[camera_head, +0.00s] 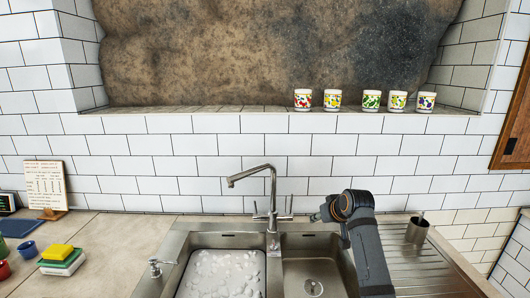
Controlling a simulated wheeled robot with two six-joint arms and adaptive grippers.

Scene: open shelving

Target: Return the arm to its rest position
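My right arm (370,254) rises from the bottom edge over the right part of the sink. Its dark joint with an orange-brown ring is near the top of the arm. My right gripper (318,216) seems to point left and away, just right of the faucet; it is small and mostly hidden behind the joint, so its fingers cannot be made out. No held thing can be seen at it. My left arm and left gripper are not in view.
A faucet (272,200) stands behind the double sink; foam (222,273) fills the left basin. A metal holder (417,230) stands right. Several painted cups (332,98) line the ledge.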

